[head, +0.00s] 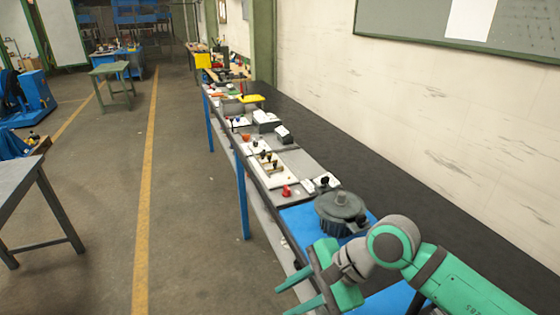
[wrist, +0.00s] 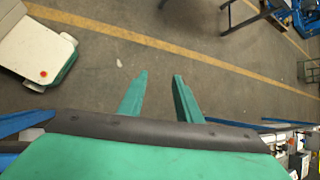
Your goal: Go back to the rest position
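My gripper (head: 296,290) is at the lower middle of the head view, at the front edge of the workbench. Its two green fingers point left, out over the aisle side. In the wrist view my gripper (wrist: 160,92) has its fingers spread apart with only bare floor between them, so it is open and empty. My green and grey arm comes in from the lower right of the head view. A dark round lidded housing (head: 341,210) sits on a blue mat (head: 300,222) just behind my gripper, apart from it.
The long workbench (head: 345,150) runs back along the wall. It carries a white board with dark-topped pegs (head: 270,168), a red part (head: 286,191) and a yellow piece (head: 250,98). A grey table (head: 20,178) stands at left. The aisle floor (head: 185,200) is clear.

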